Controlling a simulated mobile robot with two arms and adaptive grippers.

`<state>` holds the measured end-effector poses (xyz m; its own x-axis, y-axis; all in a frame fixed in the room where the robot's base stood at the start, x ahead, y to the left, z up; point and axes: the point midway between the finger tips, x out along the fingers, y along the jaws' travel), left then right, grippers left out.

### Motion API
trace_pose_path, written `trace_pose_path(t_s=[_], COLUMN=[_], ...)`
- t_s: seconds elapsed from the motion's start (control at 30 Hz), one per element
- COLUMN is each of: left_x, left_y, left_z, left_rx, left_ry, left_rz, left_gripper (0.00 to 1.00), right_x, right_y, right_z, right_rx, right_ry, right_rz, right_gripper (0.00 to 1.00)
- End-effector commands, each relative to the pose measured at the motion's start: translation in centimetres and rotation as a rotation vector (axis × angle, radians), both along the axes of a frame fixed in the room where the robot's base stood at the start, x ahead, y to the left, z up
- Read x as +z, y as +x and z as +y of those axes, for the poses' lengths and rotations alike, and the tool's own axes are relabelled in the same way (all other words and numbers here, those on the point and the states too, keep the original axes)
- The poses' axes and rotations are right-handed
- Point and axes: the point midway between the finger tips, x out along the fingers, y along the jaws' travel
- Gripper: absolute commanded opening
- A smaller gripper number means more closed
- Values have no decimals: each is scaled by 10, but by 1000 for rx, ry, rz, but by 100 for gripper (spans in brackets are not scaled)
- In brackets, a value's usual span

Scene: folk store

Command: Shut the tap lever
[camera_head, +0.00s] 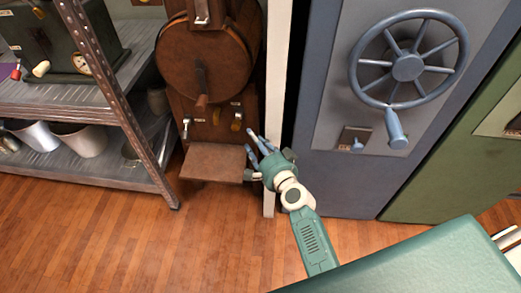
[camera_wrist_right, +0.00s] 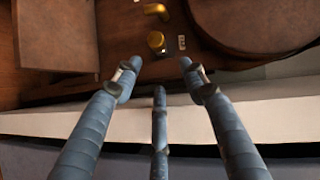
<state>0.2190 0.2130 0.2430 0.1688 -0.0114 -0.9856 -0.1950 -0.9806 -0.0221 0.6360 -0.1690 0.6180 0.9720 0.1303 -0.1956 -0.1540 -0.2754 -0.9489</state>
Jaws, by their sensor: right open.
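A brown machine (camera_head: 208,65) with a round drum front stands left of centre in the head view. Small brass fittings sit on its lower front, one (camera_head: 236,122) near its right edge; I cannot tell for sure which is the tap lever. My right gripper (camera_head: 251,142) is open and empty, its fingers spread to the right of the fittings and a little below them. My left gripper is not in view.
A pale post (camera_head: 276,90) stands between the brown machine and a blue-grey safe (camera_head: 345,180) with a spoked wheel (camera_head: 408,67). A small brown shelf (camera_head: 213,163) juts out below the fittings. Metal shelving (camera_head: 75,172) with pots stands left. The wooden floor (camera_head: 140,240) in front is clear.

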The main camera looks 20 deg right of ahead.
Motion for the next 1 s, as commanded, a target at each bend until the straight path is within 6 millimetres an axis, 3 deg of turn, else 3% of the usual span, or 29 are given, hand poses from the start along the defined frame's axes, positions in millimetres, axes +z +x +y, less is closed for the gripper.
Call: trace_pose_path(t_s=[0.03,0.37,0.7,1.0], left_x=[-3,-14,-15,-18], left_y=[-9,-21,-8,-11], left_z=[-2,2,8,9], left_rx=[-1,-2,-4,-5], left_ry=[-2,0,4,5], left_rz=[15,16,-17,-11], left_gripper=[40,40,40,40], right_x=[1,5,8,9], right_y=[-4,-27,-47,-49], right_z=[0,0,-1,-1], right_rx=[1,5,5,5], right_ry=[-1,0,1,2], right_rz=[0,1,1,1], right_gripper=[42,42,42,42])
